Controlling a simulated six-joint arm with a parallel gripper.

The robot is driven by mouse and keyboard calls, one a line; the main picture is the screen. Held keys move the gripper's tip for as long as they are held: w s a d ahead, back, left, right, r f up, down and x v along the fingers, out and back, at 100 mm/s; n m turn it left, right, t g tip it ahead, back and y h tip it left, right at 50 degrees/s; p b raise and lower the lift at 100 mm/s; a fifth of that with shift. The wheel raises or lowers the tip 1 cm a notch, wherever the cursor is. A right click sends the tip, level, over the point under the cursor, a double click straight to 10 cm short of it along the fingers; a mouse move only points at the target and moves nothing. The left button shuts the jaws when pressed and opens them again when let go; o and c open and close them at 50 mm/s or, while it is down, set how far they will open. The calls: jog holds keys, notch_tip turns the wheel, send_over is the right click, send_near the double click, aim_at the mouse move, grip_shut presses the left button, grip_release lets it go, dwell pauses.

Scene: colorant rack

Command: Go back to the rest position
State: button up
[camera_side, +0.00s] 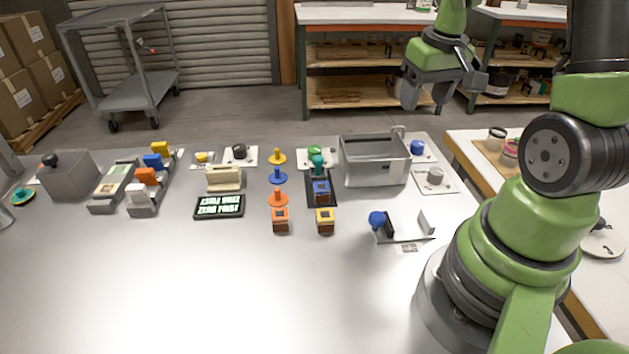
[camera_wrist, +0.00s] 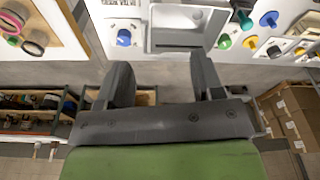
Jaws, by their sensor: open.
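My gripper (camera_side: 424,94) is held high above the far right part of the table in the side view, its fingers hanging down. In the wrist view my gripper (camera_wrist: 162,85) shows two grey fingers spread apart with nothing between them. The table (camera_side: 150,290) lies below and in front of it, and nothing on it touches the gripper. A metal bin (camera_side: 375,170) stands on the table's far edge, nearest below the gripper; it also shows in the wrist view (camera_wrist: 177,38).
Orange (camera_side: 280,220) and yellow (camera_side: 325,222) blocks stand mid-table with coloured pegs behind them. A rack of coloured pieces (camera_side: 145,190) and a grey box (camera_side: 67,175) are at the left. A bracket with a blue knob (camera_side: 377,220) is at the right. The front of the table is clear.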

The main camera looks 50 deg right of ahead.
jog(key=a+r+n+t, duration=0.1)
jog(key=a+r+t, duration=0.2)
jog(key=a+r, duration=0.65)
jog(key=s+a+r+t+y, duration=0.1)
jog(key=s+a, duration=0.2)
jog(key=a, duration=0.2)
jog(key=s+a+r+n+t+y, duration=0.1)
jog(key=s+a+r, duration=0.1)
jog(key=a, duration=0.4)
jog(key=shift+s+t+y, duration=0.3)
jog(key=shift+s+y, duration=0.1)
jog(key=shift+s, duration=0.45)
